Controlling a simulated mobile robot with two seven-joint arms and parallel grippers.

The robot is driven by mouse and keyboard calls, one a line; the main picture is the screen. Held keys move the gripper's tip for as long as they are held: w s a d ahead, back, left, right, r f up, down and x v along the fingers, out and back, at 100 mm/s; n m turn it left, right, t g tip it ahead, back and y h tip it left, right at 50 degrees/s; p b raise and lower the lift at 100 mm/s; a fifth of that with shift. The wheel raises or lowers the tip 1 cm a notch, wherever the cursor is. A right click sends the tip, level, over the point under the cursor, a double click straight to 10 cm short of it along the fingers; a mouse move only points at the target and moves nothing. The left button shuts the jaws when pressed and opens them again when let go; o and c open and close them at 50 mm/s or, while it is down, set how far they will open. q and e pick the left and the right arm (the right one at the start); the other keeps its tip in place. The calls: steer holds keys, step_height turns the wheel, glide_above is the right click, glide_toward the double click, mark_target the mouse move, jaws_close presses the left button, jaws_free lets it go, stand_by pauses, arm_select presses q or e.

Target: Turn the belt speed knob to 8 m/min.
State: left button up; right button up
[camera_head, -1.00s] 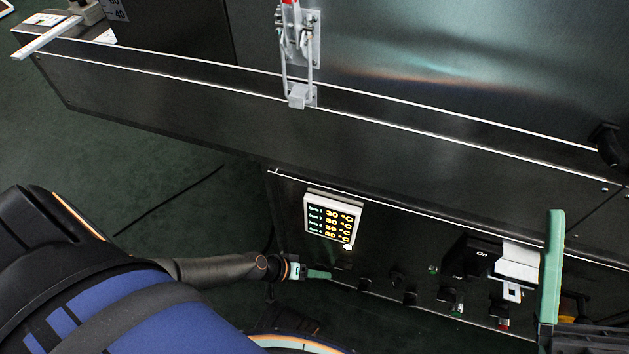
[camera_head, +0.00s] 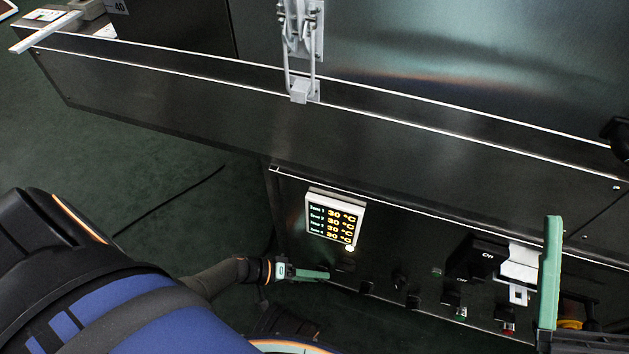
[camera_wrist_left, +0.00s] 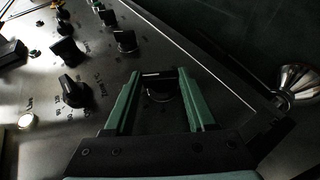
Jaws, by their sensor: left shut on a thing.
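My left gripper (camera_head: 318,274) reaches in from the left to the lower left of the dark control panel (camera_head: 385,225). In the left wrist view its two green fingers (camera_wrist_left: 160,88) stand on either side of a dark round knob (camera_wrist_left: 160,92) near the panel's edge, shut on it. The scale and label around this knob are too dark to read, so I cannot tell its setting. A single green finger of my right gripper (camera_head: 550,270) shows upright at the right; its other finger is hidden.
A lit display (camera_head: 333,219) shows several zones at 30 °C. Another black knob (camera_wrist_left: 73,92) with a printed scale sits beside the held one, with several more beyond. A long dark ledge (camera_head: 300,125) overhangs the panel.

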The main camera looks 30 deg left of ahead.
arm_select(q)
steer(key=shift+s+a+f+t, duration=0.1)
steer(key=shift+a+t, duration=0.2)
stand_by(0.4)
steer(key=o, duration=1.4)
steer(key=shift+d+h, duration=0.2)
steer(key=shift+h, duration=0.1)
steer(key=shift+c, duration=0.2)
steer(key=p+v, duration=0.3)
steer(key=v, duration=0.9)
steer(key=shift+a+r, duration=0.2)
steer(key=shift+r, duration=0.05)
steer(key=shift+s, duration=0.1)
steer(key=shift+c, duration=0.3)
